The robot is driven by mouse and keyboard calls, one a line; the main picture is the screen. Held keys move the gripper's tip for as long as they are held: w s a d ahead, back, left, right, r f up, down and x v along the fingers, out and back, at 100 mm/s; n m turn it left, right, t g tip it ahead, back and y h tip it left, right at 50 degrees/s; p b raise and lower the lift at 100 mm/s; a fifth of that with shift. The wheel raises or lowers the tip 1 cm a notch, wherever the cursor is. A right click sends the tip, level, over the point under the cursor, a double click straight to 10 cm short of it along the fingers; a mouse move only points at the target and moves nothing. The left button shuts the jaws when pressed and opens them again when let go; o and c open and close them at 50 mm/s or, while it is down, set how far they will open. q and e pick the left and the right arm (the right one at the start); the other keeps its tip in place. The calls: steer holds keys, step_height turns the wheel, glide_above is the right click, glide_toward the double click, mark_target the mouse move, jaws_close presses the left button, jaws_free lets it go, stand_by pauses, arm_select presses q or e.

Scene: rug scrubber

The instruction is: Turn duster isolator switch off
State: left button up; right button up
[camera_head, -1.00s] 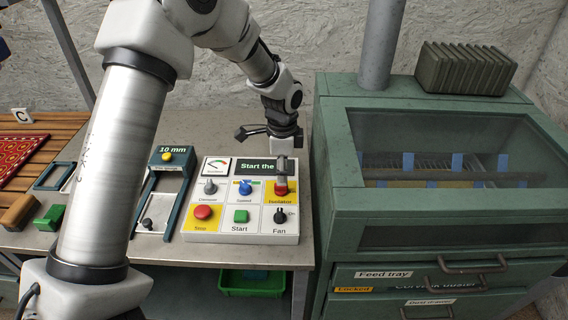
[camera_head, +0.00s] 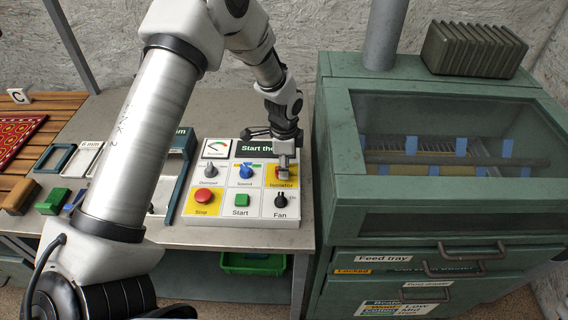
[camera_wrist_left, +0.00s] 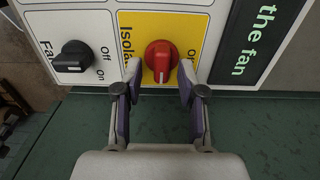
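The isolator switch is a red rotary knob (camera_wrist_left: 160,58) on a yellow plate (camera_wrist_left: 140,25). In the left wrist view its grip bar points down the picture. My left gripper (camera_wrist_left: 160,78) is open, with one finger on each side of the knob and a gap to it on both sides. In the head view the left gripper (camera_head: 283,163) is over the isolator plate at the right of the white control panel (camera_head: 186,212) and mostly covers the knob. The right gripper is not in view.
The panel also carries a red stop button (camera_head: 204,196), a green start button (camera_head: 241,200), a blue speed knob (camera_head: 246,171) and a black fan knob (camera_head: 281,200). The green duster cabinet (camera_head: 450,222) stands close on the right.

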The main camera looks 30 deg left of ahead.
arm_select(q)
jaws_close()
steer(key=shift+f, duration=0.1)
steer(key=shift+s+n, duration=0.1)
steer(key=shift+n, duration=0.3)
steer(key=shift+n+p, duration=0.45)
steer(key=shift+n, duration=0.45)
steer(key=n+p, duration=0.1)
steer(key=n, duration=0.3)
steer(key=shift+a+n, duration=0.1)
steer(key=shift+n, duration=0.2)
steer(key=n+p, duration=0.1)
steer(key=n, duration=0.4)
steer(key=shift+a+p, duration=0.15)
steer(key=shift+p, duration=0.25)
steer(key=n+p, duration=0.1)
steer(key=n, duration=0.4)
steer(key=shift+a+f+n, duration=0.1)
steer(key=shift+a+n, duration=0.05)
steer(key=shift+n, duration=0.15)
